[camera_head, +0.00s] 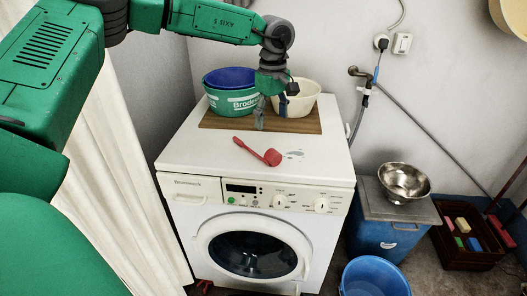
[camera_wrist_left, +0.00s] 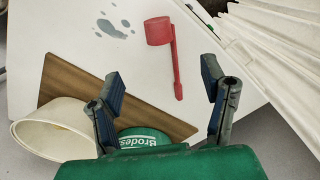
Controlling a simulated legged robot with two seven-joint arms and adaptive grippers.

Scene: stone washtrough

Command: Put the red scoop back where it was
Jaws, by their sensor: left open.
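The red scoop (camera_head: 267,156) lies on the white top of the washing machine (camera_head: 320,170), near its front edge, with its handle pointing to the back left. It also shows in the left wrist view (camera_wrist_left: 160,32), bowl at the top and handle running down to the right. My left gripper (camera_head: 272,122) is open and empty above the brown board, behind the scoop and apart from it. In the left wrist view the open fingers (camera_wrist_left: 163,85) stand on either side of the scoop's handle end in the picture. My right gripper is not in view.
A brown board (camera_head: 215,122) at the back carries a green tub (camera_head: 228,102) with a blue one inside and a cream bowl (camera_head: 306,99). A wet patch (camera_head: 294,154) lies right of the scoop. A blue bin (camera_head: 385,240) with a steel bowl (camera_head: 404,182) stands right.

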